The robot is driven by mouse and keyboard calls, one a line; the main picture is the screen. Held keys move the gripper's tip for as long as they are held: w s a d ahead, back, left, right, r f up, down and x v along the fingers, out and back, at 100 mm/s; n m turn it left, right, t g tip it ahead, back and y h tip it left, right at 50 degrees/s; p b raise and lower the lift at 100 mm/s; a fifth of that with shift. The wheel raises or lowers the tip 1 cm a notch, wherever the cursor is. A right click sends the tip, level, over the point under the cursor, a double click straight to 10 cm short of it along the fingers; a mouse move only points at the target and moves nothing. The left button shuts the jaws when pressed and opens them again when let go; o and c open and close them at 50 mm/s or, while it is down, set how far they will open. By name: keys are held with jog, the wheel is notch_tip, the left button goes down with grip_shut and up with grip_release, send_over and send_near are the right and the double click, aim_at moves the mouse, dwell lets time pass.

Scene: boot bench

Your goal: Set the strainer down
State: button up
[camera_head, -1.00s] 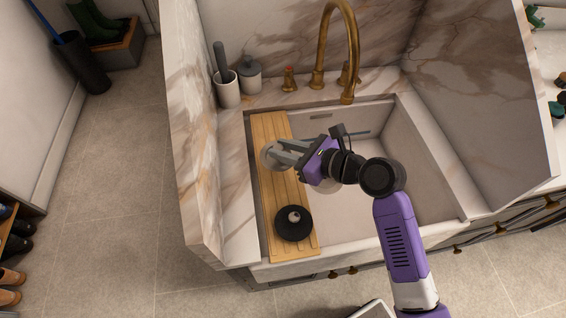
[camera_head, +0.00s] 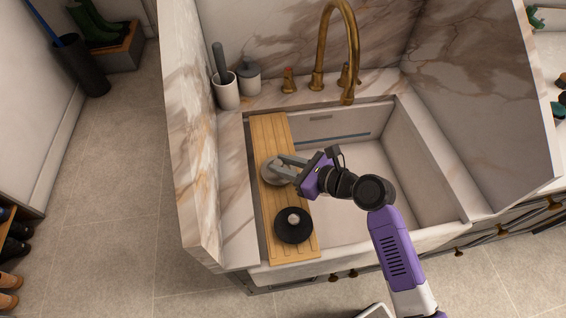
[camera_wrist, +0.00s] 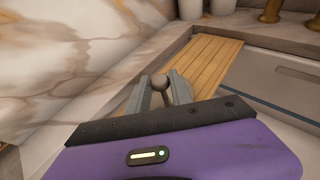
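The strainer (camera_head: 269,172) is a small grey metal disc over the left part of the wooden board (camera_head: 272,128) in the head view. It looks very low over the board or touching it; I cannot tell which. My gripper (camera_head: 278,169) reaches in from the right with a finger on either side of the strainer. In the wrist view, the round knob of the strainer (camera_wrist: 160,82) sits between the fingertips of my gripper (camera_wrist: 159,87) and appears gripped.
A black round stopper with a pale knob (camera_head: 293,226) lies on the board's near end. The white sink basin (camera_head: 400,205) is open to the right. A marble wall (camera_head: 190,150) rises at left.

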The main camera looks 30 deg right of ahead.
jog(key=o, duration=0.3)
jog(key=shift+r, duration=0.1)
jog(key=shift+s+d+r, duration=0.1)
jog(key=shift+r, duration=0.1)
jog(key=v, duration=1.1)
jog(key=shift+s+d+r, duration=0.1)
jog(key=shift+s+d, duration=0.1)
jog(key=shift+s, duration=0.1)
